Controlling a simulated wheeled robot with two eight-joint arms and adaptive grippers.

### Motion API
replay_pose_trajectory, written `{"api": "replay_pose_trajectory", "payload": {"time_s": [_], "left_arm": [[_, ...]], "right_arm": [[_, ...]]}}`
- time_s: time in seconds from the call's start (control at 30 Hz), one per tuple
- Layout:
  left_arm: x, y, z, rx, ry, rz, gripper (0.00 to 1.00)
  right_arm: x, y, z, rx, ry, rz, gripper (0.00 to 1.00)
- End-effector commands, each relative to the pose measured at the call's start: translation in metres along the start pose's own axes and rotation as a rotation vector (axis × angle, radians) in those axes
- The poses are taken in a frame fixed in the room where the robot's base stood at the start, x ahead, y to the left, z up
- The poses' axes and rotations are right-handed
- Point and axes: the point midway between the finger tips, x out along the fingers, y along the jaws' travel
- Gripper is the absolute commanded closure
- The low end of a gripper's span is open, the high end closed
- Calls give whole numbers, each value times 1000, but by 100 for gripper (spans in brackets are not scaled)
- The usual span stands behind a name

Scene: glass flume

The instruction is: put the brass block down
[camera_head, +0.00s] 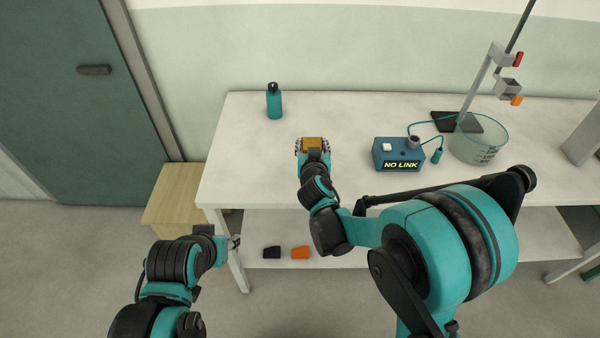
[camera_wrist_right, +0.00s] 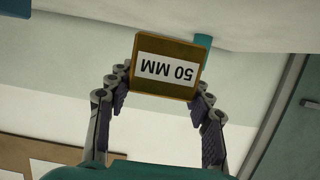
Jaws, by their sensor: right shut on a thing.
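The brass block (camera_head: 313,142) is between the fingertips of my right gripper (camera_head: 313,148), over the white table left of the middle. In the right wrist view the block (camera_wrist_right: 167,48) shows a white label reading "50 MM", upside down. The fingers of my right gripper (camera_wrist_right: 163,85) are shut on its two sides. I cannot tell whether the block touches the tabletop or hangs just above it. My left gripper (camera_head: 235,242) is low at the left, off the table's front left corner and away from the block. Its fingers are too small to read.
A teal bottle (camera_head: 274,101) stands behind and left of the block. A blue box marked "NO LINK" (camera_head: 399,154) and a glass vessel (camera_head: 479,140) are to the right. Tabletop left of the block is clear. Black (camera_head: 272,252) and orange (camera_head: 300,252) pieces lie on the lower shelf.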

Motion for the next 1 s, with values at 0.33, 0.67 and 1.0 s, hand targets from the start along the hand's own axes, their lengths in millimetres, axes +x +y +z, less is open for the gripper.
{"api": "replay_pose_trajectory", "payload": {"time_s": [0.33,0.67,1.0], "left_arm": [[16,0,11,0,0,0,60],[33,0,24,0,0,0,60],[34,0,24,0,0,0,60]], "right_arm": [[-19,-35,35,-1,1,-1,100],[-10,-36,68,-1,1,0,100],[-8,-36,73,-1,0,0,100]]}}
